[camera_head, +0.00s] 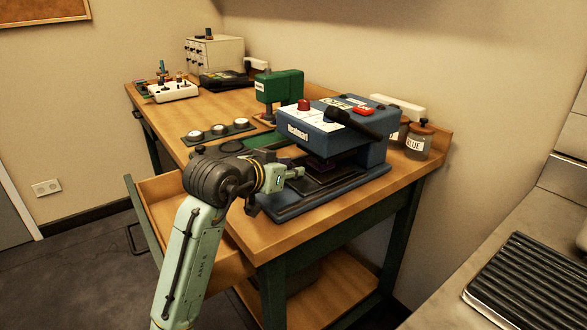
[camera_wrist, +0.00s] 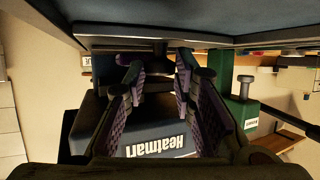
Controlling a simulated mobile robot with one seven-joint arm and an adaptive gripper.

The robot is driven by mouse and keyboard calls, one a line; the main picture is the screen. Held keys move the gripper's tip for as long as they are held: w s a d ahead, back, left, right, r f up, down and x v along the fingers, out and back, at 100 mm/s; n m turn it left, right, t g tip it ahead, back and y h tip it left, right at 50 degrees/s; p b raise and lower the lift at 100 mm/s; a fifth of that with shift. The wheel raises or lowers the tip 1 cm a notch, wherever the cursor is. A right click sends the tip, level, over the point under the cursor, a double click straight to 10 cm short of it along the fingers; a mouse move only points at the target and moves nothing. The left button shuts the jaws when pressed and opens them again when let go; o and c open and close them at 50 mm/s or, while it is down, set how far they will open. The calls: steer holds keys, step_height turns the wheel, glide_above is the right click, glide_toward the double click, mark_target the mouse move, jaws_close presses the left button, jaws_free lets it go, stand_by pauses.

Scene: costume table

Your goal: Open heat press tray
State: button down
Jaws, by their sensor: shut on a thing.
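The blue heat press (camera_head: 345,135) stands at the right end of the wooden table, with its white front label facing my arm. Its dark flat tray (camera_head: 335,178) lies low between the press head and the blue base. My gripper (camera_head: 298,173) is at the front edge of the tray, with its jaws closed in on a small dark part there, apparently the tray handle. The wrist view shows the press upside down, with its label (camera_wrist: 156,146) beyond my fingers (camera_wrist: 160,76). The gripped part is mostly hidden by the fingers.
A green machine (camera_head: 279,90) stands behind the press. A board with several round white pieces (camera_head: 219,131) lies to the left. Labelled jars (camera_head: 419,140) stand right of the press. An open drawer (camera_head: 170,205) juts out at the table's front left, by my arm.

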steer(key=s+a, duration=0.2)
steer(key=a, duration=0.1)
steer(key=s+a, duration=0.2)
steer(key=a, duration=0.1)
steer(key=s+a, duration=0.3)
steer(key=shift+a, duration=0.3)
steer(key=c, duration=1.4)
jaws_free()
steer(key=shift+o, duration=0.2)
steer(key=v, duration=1.2)
